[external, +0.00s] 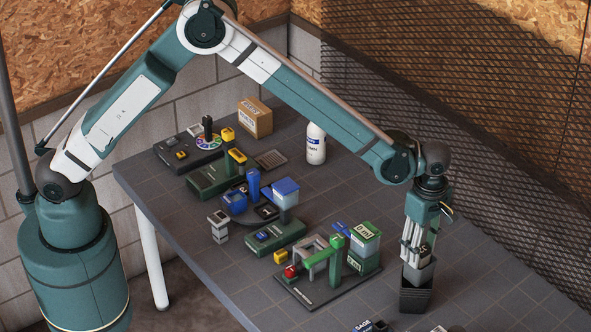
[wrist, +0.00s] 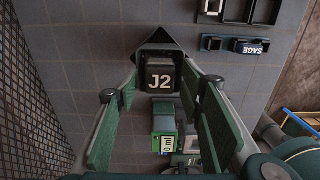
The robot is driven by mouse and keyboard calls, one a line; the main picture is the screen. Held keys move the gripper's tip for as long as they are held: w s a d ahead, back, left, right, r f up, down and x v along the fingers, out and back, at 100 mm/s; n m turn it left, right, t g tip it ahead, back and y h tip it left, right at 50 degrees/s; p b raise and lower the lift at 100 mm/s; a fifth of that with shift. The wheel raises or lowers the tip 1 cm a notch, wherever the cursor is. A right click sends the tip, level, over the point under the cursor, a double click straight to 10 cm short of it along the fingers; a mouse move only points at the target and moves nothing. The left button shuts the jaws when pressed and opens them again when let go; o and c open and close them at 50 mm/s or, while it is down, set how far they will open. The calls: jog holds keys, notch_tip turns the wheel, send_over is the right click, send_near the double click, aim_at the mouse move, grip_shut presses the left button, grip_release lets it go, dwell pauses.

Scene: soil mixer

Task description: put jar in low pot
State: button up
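A dark jar (wrist: 160,78) marked J2 shows in the wrist view between my gripper's fingertips. My gripper (wrist: 165,82) is open around it, with narrow gaps visible on both sides. A dark angular pot (wrist: 160,38) shows around and beyond the jar. In the external view, my gripper (external: 418,258) points straight down over the dark pot (external: 416,300) at the right front of the bench. A pale label shows between the fingers. The fingers and pot walls hide most of the jar, so its seating depth cannot be told.
Left of the pot stands a green fixture (external: 336,262) with a clear container (external: 364,240). A white bottle (external: 316,143) and several mixer stations stand farther back. A small item labelled SAGE (wrist: 250,48) lies near the pot. A mesh screen (external: 470,130) bounds the right side.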

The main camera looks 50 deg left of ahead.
aim_at(421, 248)
jog(key=shift+r, duration=0.1)
notch_tip(421, 248, up, 12)
dwell(0.8)
jog(key=shift+r, duration=0.1)
dwell(0.4)
jog(key=s+a+r+m+t, duration=0.1)
jog(key=s+a+r+m, duration=0.2)
jog(key=a+r, duration=0.6)
jog(key=s+a+r+m+t+h, duration=0.1)
jog(key=s+a+r+m, duration=0.25)
jog(key=a, duration=0.95)
jog(key=s+a+r+m+t, duration=0.1)
jog(key=s+a+r+m, duration=0.15)
jog(key=a+r, duration=0.65)
jog(key=s+a+f+m+t, duration=0.2)
jog(key=s+a+m, duration=0.2)
jog(key=s+a, duration=0.8)
jog(key=s+a+f+m+t+y, duration=0.1)
jog(key=s+a+m, duration=0.4)
jog(key=s+a, duration=0.7)
jog(key=shift+a+f+t, duration=0.6)
jog(key=shift+a+f, duration=0.05)
jog(key=shift+f, duration=0.3)
